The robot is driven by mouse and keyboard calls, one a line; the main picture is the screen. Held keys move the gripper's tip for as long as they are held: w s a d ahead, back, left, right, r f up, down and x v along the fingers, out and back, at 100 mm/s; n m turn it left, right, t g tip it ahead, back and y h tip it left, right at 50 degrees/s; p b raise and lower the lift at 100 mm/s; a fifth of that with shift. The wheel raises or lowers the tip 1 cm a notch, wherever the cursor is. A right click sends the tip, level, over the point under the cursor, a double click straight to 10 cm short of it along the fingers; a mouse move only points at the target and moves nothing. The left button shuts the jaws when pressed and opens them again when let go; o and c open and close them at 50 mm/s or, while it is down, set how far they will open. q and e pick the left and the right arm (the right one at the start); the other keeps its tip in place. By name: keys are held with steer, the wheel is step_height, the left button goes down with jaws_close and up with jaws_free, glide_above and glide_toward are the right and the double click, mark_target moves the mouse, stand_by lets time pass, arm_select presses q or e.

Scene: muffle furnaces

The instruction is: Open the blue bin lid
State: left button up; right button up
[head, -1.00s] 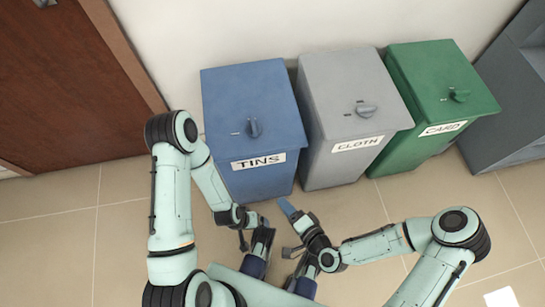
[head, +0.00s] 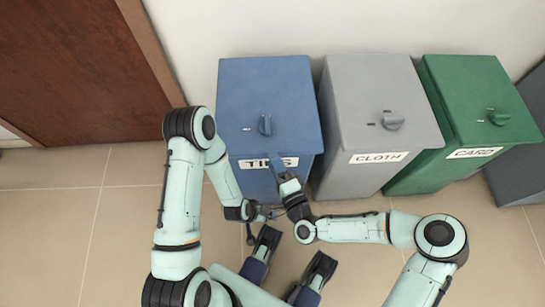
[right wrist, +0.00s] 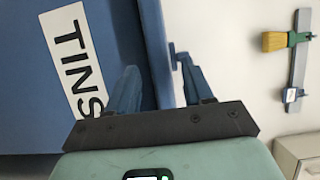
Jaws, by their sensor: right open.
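The blue bin (head: 240,184), labelled TINS, stands in front of me in the head view. Its blue lid (head: 268,85) is down, with a small blue handle (head: 265,125) near its front edge. My right gripper (head: 284,172) is open and empty, in front of the bin near its label, below the handle in the picture, partly covering the label. In the right wrist view the open fingers (right wrist: 155,72) appear close to the bin front (right wrist: 25,75) and lid edge; contact is unclear. My left gripper (head: 265,211) is low, close to my body; its jaw opening is unclear.
A grey CLOTH bin (head: 385,95) and a green CARD bin (head: 480,95) stand to the right, a dark grey unit (head: 520,165) beyond. A brown door (head: 75,70) is at the left. Tiled floor (head: 60,220) is clear at the left. A brush (right wrist: 285,40) hangs on the wall.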

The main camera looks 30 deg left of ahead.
arm_select(q)
steer(key=shift+w+a+f, duration=0.1)
steer(key=shift+w+f, duration=0.05)
steer(key=shift+w, duration=0.15)
arm_select(e)
steer(key=shift+x, duration=1)
